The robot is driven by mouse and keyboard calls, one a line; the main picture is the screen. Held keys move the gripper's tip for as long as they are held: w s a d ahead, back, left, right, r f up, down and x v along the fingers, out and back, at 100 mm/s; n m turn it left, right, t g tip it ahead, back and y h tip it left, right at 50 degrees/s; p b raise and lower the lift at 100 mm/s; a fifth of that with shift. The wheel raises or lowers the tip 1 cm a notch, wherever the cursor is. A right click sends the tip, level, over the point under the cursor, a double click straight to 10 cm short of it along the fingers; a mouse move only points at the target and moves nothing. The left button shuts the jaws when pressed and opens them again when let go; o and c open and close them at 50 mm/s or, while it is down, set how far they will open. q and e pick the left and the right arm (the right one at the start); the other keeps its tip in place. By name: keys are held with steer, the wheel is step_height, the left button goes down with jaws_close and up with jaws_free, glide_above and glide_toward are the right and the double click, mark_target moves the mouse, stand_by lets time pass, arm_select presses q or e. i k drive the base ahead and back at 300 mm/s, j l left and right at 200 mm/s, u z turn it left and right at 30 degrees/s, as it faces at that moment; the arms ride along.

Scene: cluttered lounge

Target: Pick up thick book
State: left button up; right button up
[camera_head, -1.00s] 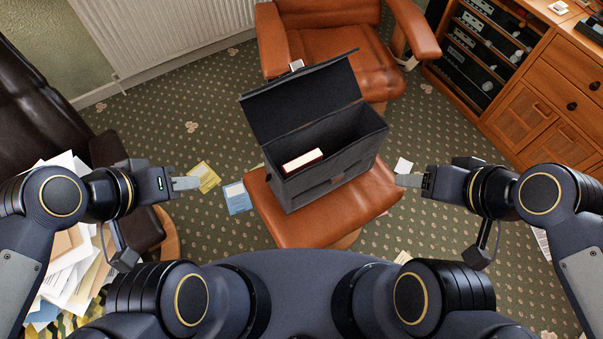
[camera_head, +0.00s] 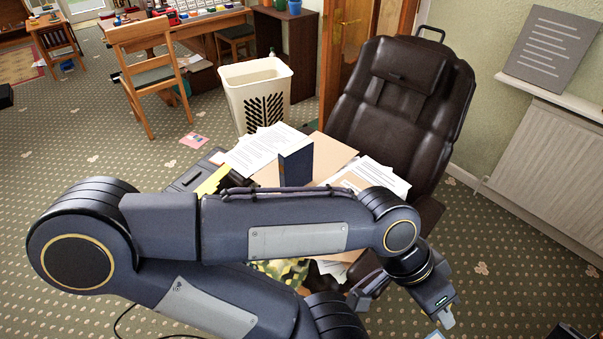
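A thick dark blue book (camera_head: 297,165) stands upright among loose papers and card folders, in front of the dark brown recliner. Its lower part is close behind my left forearm, which crosses the view. My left gripper (camera_head: 447,319) is at the lower right, well away from the book and pointing down. Its fingertips overlap in this view, so I cannot tell whether they are apart; I see nothing held. My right gripper is out of view.
Papers (camera_head: 262,147) spread around the book. The recliner (camera_head: 398,100) stands behind it to the right. A cream bin (camera_head: 256,92) is behind it to the left. A wooden chair (camera_head: 147,72) and desk stand farther back. Carpet (camera_head: 90,135) is mostly free at left.

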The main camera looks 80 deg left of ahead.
mark_target(296, 162)
steer(key=u, duration=2.65)
steer(key=z, duration=2.95)
steer(key=u, duration=2.95)
steer(key=i+l+u, duration=0.1)
steer(key=i+u, duration=0.3)
steer(key=i+l+u, duration=0.15)
steer(key=u, duration=0.25)
